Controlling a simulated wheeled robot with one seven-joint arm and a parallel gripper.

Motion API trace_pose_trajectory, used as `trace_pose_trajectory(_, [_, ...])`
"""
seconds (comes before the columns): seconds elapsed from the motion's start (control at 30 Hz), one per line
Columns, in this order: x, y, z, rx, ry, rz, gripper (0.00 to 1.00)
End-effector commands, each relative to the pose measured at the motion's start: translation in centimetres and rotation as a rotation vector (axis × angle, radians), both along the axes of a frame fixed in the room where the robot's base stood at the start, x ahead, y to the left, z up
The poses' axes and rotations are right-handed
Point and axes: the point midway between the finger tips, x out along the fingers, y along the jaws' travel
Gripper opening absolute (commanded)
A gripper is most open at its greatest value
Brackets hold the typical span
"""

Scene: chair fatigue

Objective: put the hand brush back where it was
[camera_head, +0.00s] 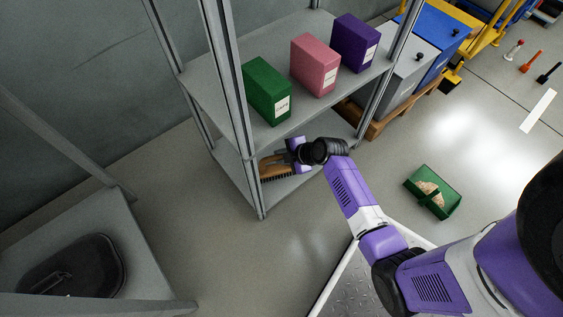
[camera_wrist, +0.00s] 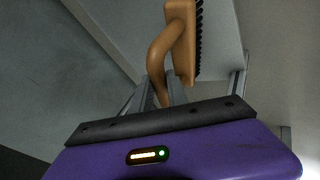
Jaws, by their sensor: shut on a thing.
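The hand brush (camera_head: 272,167) has a tan wooden body and dark bristles. It is at the lower shelf (camera_head: 284,188) of the grey rack, under the upper shelf, with its bristles facing down. In the wrist view the brush (camera_wrist: 181,45) shows its curved handle running down between the fingers and dark bristles on its right side. My gripper (camera_wrist: 160,92) is shut on the handle. In the head view my gripper (camera_head: 290,158) is partly hidden by my own wrist. Whether the bristles touch the shelf I cannot tell.
The upper shelf holds a green box (camera_head: 267,91), a pink box (camera_head: 315,65) and a purple box (camera_head: 356,43). A rack post (camera_head: 240,120) stands close left of the brush. A grey table (camera_head: 150,255) stands at left.

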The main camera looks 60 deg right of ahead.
Motion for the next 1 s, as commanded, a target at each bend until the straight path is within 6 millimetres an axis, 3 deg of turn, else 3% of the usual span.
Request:
trace_pose_trajectory(0.27, [0.0,0.0,-3.4,0.001,-0.001,-0.002,0.00])
trace_pose_trajectory(0.63, [0.0,0.0,-3.7,0.000,-0.001,0.000,0.00])
trace_pose_trajectory(0.67, [0.0,0.0,-3.6,0.000,0.000,0.000,0.25])
trace_pose_trajectory(0.73, [0.0,0.0,-3.6,0.000,0.000,0.000,0.39])
trace_pose_trajectory(1.0, [0.0,0.0,-3.6,0.000,0.000,0.000,0.41])
